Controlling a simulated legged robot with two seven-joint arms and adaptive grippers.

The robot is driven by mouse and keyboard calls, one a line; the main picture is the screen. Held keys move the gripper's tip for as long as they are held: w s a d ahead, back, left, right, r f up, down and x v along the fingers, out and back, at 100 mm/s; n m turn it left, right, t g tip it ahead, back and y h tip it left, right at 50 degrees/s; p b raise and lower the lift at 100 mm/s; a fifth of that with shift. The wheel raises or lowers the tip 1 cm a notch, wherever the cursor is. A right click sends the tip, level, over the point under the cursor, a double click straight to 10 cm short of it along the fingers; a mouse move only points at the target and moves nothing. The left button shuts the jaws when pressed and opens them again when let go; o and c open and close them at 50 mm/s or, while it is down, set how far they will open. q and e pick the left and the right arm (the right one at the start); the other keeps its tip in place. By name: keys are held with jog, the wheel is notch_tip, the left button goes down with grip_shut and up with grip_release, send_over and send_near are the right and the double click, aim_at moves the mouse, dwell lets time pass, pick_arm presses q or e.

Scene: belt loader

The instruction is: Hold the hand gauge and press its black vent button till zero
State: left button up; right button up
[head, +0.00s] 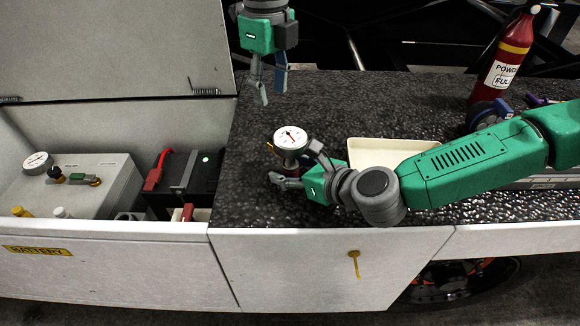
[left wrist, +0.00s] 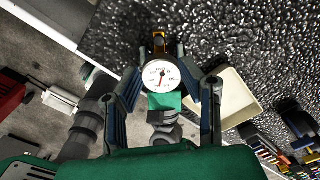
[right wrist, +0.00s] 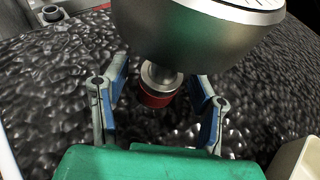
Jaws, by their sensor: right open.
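The hand gauge (head: 291,138) has a round white dial with its needle near the upper left. It stands on the dark textured top; its silver body and red collar (right wrist: 155,98) fill the right wrist view. A yellow-orange part (left wrist: 159,43) projects from it; I cannot make out the black vent button clearly. My right gripper (head: 294,168) is open, low at the gauge, with its fingers on either side of the stem and gaps visible. My left gripper (head: 270,92) is open and empty, pointing down above and behind the gauge. The dial also shows in the left wrist view (left wrist: 161,76).
A cream tray (head: 390,146) lies right of the gauge, partly behind my right arm. A red extinguisher (head: 502,62) stands at the back right. The open battery box (head: 95,232) is at left, with another gauge (head: 38,162) inside. The top behind the tray is clear.

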jog(key=shift+w, duration=0.1)
grip_shut()
pick_arm(q)
grip_shut()
dwell(1.1)
